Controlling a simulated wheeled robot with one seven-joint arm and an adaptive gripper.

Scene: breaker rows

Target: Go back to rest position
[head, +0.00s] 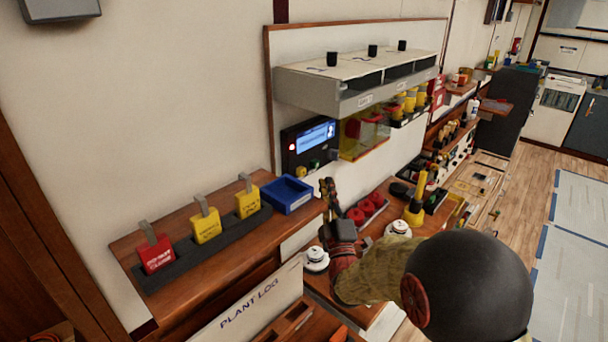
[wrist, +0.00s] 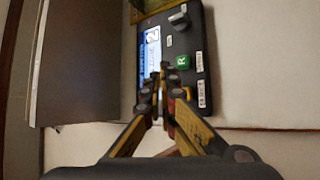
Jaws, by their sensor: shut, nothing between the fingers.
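My gripper (head: 328,187) is at the end of my raised arm, in front of the wall panel and to the right of the blue bin in the head view. In the wrist view my gripper (wrist: 162,75) has its fingertips together with nothing held between them. Beyond the fingertips is a dark control box (head: 308,145) with a lit blue screen. In the wrist view the control box (wrist: 199,55) shows a green button marked R and a dark knob. The fingers hide part of its face. I cannot tell whether they touch it.
A wooden shelf (head: 180,305) holds red and yellow tags and a blue bin (head: 287,194). A grey overhead unit (head: 330,95) juts out above the control box. A clear yellow cover (head: 363,135) is right of the box. Red round parts (head: 366,208) sit by my arm. Open floor lies right.

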